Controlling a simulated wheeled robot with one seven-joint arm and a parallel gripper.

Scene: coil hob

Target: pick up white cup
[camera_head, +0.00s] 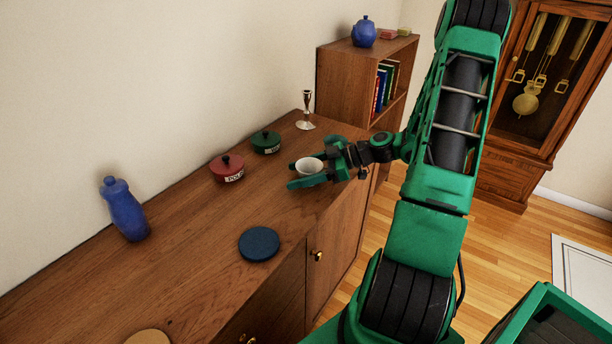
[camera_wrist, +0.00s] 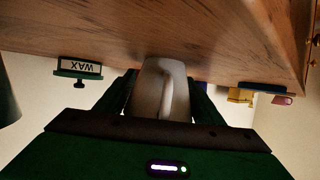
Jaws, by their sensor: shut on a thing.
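The white cup (camera_head: 309,167) is between the green fingers of my gripper (camera_head: 308,172), over the wooden cabinet top near its right front part. The fingers lie on both sides of the cup and are shut on it. In the wrist view the white cup (camera_wrist: 161,88) fills the space between the fingers of my gripper (camera_wrist: 160,95), and its handle faces the camera. In the head view I cannot tell whether the cup touches the cabinet top.
The wooden cabinet top (camera_head: 190,265) holds a blue bottle (camera_head: 124,209), a red lidded pot (camera_head: 227,168), a green lidded pot (camera_head: 266,142), a candlestick (camera_head: 306,110) and a dark blue disc (camera_head: 259,243). A bookshelf (camera_head: 345,75) with a blue jar (camera_head: 364,32) stands behind.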

